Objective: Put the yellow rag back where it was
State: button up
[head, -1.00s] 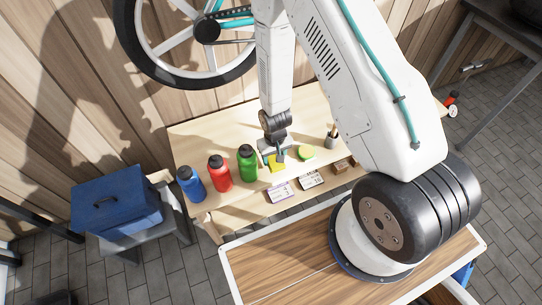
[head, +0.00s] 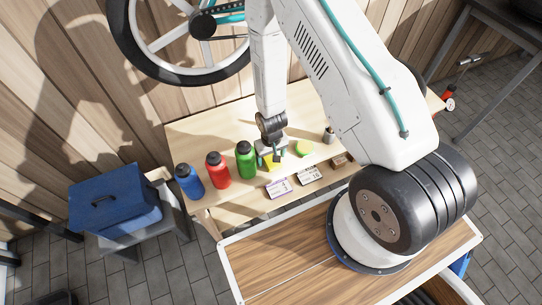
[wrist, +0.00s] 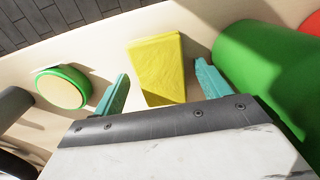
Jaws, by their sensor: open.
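The yellow rag (wrist: 158,70) is a folded block-like cloth on the workbench (head: 235,120), just left of the green bottle in the wrist view. In the head view the rag (head: 269,164) is partly hidden by my gripper. My gripper (wrist: 162,70) is open, with a teal finger on each side of the near part of the rag. In the head view my gripper (head: 268,156) is low over the bench, right of the green bottle.
The green bottle (head: 246,162) stands close to one finger, with a red bottle (head: 218,171) and a blue bottle (head: 189,182) further left. A round green-and-yellow item (head: 304,148) lies right of the gripper. White cards (head: 279,187) stand along the bench's front edge.

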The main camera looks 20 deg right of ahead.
notch_tip(320, 180, up, 13)
notch_tip(320, 180, up, 13)
send_over(271, 157)
jog(key=s+d+r, duration=0.2)
jog(key=s+r, duration=0.1)
jog(key=r, duration=0.9)
jog(key=s+d+r+t, duration=0.1)
jog(key=s+r, duration=1.5)
jog(key=s, duration=0.3)
